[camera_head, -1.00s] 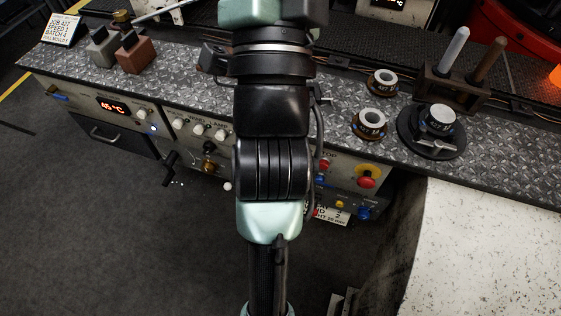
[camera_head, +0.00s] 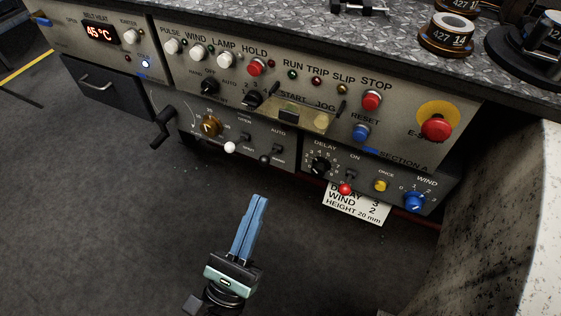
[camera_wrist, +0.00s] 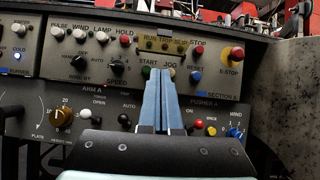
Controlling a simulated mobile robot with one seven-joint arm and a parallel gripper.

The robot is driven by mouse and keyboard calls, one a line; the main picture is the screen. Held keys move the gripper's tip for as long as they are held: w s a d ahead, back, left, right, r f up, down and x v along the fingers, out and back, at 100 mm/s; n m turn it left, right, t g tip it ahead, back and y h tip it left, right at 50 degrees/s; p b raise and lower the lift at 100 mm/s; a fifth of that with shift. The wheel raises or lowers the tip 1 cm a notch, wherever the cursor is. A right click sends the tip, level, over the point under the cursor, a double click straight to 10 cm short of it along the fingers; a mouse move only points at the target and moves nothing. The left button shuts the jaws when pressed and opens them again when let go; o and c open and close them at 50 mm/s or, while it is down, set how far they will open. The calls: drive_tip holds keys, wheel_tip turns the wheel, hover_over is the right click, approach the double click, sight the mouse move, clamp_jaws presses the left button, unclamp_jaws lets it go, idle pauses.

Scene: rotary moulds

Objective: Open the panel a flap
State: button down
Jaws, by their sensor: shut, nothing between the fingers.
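The panel A flap (camera_head: 298,118) is a clear, yellowish cover in the START and JOG area of the upper control panel. In the wrist view the flap (camera_wrist: 165,42) lies over the RUN, TRIP and SLIP row, with START and JOG visible below it. It appears to stand out from the panel, but its exact angle is hard to tell. My gripper (camera_head: 261,198) has blue fingers pressed together, empty, in front of and below the panel in the head view. In the wrist view my gripper (camera_wrist: 162,72) points at the panel just below the flap.
A red STOP button (camera_head: 372,101), blue RESET button (camera_head: 361,133) and E-stop (camera_head: 436,129) sit right of the flap. A black crank (camera_head: 163,128) sticks out at left. A pale speckled block (camera_head: 510,220) stands at right. The floor in front is clear.

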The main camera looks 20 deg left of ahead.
sight(288, 122)
drive_tip(key=shift+m, duration=0.4)
drive_tip(key=shift+s+d+r+p+x, duration=0.15)
drive_tip(key=shift+r+p+x, duration=0.1)
drive_tip(key=shift+x, duration=1.7)
drive_tip(key=shift+s+d+r+p+x, duration=0.1)
drive_tip(key=shift+s+r+x, duration=0.15)
drive_tip(key=shift+x, duration=1.65)
drive_tip(key=shift+s+r+p+x, duration=0.1)
drive_tip(key=shift+r+p+x, duration=0.15)
drive_tip(key=shift+x, duration=1.7)
drive_tip(key=shift+r+p, duration=0.2)
drive_tip(key=shift+p, duration=0.1)
drive_tip(key=shift+r+g+p, duration=0.1)
drive_tip(key=shift+g+p, duration=0.3)
drive_tip(key=shift+p, duration=0.3)
